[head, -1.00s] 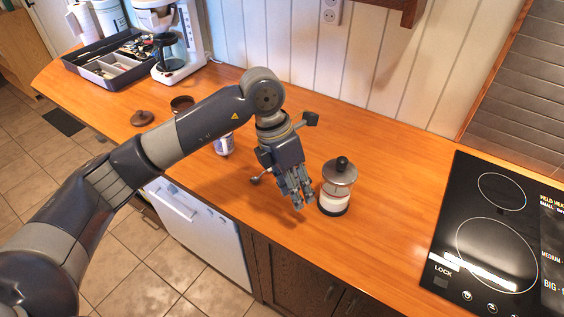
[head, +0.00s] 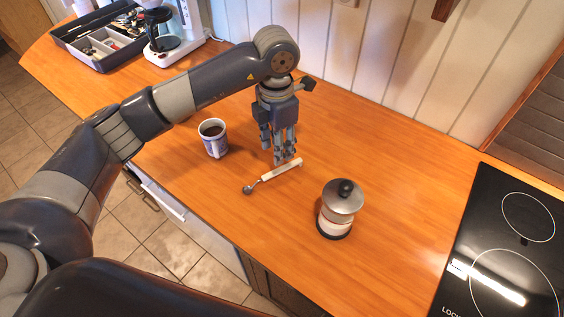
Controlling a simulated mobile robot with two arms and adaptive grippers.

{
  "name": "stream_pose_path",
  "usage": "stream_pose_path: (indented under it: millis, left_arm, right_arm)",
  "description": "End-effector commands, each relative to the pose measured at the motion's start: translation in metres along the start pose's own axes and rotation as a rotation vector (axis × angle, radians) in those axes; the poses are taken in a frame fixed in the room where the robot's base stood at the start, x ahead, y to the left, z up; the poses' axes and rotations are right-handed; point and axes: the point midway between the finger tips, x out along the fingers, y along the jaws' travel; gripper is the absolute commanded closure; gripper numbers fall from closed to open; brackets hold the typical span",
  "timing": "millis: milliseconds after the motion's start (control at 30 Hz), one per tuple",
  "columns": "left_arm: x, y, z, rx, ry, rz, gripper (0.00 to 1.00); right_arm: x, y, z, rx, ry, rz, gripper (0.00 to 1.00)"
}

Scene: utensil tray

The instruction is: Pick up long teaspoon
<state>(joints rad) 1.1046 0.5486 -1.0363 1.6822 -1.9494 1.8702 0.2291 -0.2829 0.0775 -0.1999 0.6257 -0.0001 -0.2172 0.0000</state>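The long teaspoon lies on the wooden counter, with a pale handle (head: 270,176) and a dark grey bowl (head: 248,189) at its lower left end. My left gripper (head: 282,158) points down over the handle. Its fingers look spread, with gaps between them. The fingertips overlap the far side of the handle in the picture; I cannot tell whether they touch it. The spoon looks flat on the counter and not held. My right gripper is not in view.
A patterned mug (head: 214,147) with dark liquid stands left of the gripper. The utensil tray (head: 103,62) and a coffee maker (head: 172,55) are at the back left. A black cooktop (head: 490,230) lies at the right.

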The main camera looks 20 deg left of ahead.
Motion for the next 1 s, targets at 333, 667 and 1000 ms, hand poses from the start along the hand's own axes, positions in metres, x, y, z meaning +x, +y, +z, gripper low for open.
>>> stream_pose_path:
  millis: [333, 667, 1000]
  left_arm:
    - [0.035, 0.0, -0.001, 0.0, 0.001, -0.002, 0.63]
    - [0.077, 0.002, -0.005, 0.001, 0.002, -0.002, 0.63]
    - [0.084, 0.002, -0.005, 0.001, 0.0, 0.0, 0.7]
  right_arm:
    - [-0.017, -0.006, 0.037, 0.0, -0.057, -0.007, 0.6]
    - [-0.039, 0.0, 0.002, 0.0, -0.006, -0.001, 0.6]
    - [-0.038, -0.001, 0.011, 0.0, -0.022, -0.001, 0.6]
